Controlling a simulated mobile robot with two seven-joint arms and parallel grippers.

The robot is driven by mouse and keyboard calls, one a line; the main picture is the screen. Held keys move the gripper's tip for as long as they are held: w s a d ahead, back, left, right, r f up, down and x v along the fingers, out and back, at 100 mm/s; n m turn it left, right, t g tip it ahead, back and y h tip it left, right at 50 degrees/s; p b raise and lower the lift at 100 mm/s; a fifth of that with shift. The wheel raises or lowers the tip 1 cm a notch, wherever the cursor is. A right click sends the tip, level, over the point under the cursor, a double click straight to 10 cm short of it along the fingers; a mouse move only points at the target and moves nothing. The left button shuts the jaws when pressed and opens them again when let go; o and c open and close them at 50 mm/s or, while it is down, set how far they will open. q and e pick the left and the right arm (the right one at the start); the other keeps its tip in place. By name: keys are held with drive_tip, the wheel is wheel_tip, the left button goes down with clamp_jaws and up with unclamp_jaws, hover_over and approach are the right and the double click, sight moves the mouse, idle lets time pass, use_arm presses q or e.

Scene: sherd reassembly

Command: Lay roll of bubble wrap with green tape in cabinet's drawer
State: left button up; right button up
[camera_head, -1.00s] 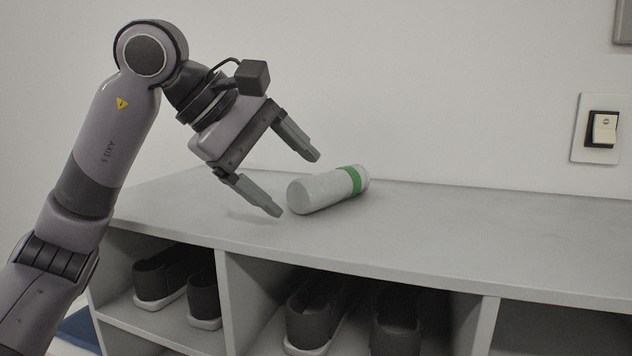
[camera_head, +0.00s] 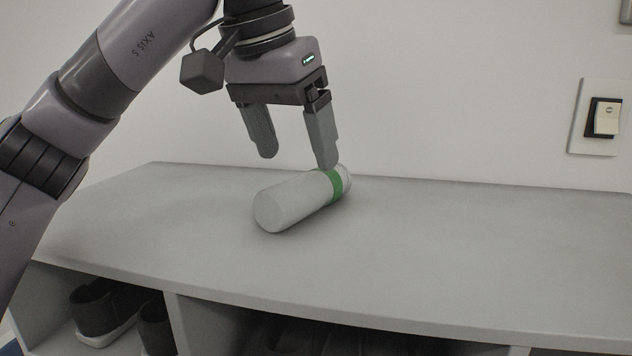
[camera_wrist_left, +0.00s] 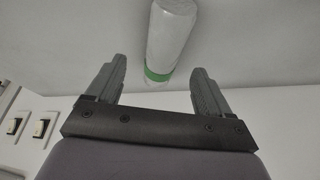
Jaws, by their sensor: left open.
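The roll of bubble wrap (camera_head: 291,204) is a whitish cylinder with a band of green tape (camera_head: 335,185) near its far end. It lies on its side on the grey top of the shoe cabinet (camera_head: 440,245). My left gripper (camera_head: 297,160) is open and empty, pointing down just above and behind the roll. Its right finger overlaps the roll near the tape in the head view; I cannot tell if they touch. In the left wrist view the roll (camera_wrist_left: 172,35) shows beyond and between the open fingers (camera_wrist_left: 158,77). No drawer is visible.
Dark shoes (camera_head: 98,310) stand in open compartments under the cabinet top. A white wall rises behind it, with a light switch (camera_head: 606,118) at the right. The cabinet top to the right of the roll is clear.

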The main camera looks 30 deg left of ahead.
use_arm(q)
drive_tip(key=shift+w+d+f, duration=0.15)
drive_tip(key=shift+w, duration=0.2)
drive_tip(key=shift+f, duration=0.2)
drive_tip(key=x, duration=0.6)
drive_tip(key=shift+a, duration=0.35)
use_arm(e)
drive_tip(key=shift+d, duration=0.15)
use_arm(q)
drive_tip(key=c, duration=1.1)
drive_tip(key=shift+r, duration=0.1)
drive_tip(key=shift+c, duration=0.2)
wheel_tip(320, 180, up, 12)
drive_tip(key=p, duration=0.2)
wheel_tip(320, 180, up, 8)
drive_tip(key=p, duration=0.3)
hover_over(303, 177)
drive_tip(key=shift+w, duration=0.1)
use_arm(e)
wheel_tip(303, 177, up, 5)
drive_tip(key=shift+r, duration=0.2)
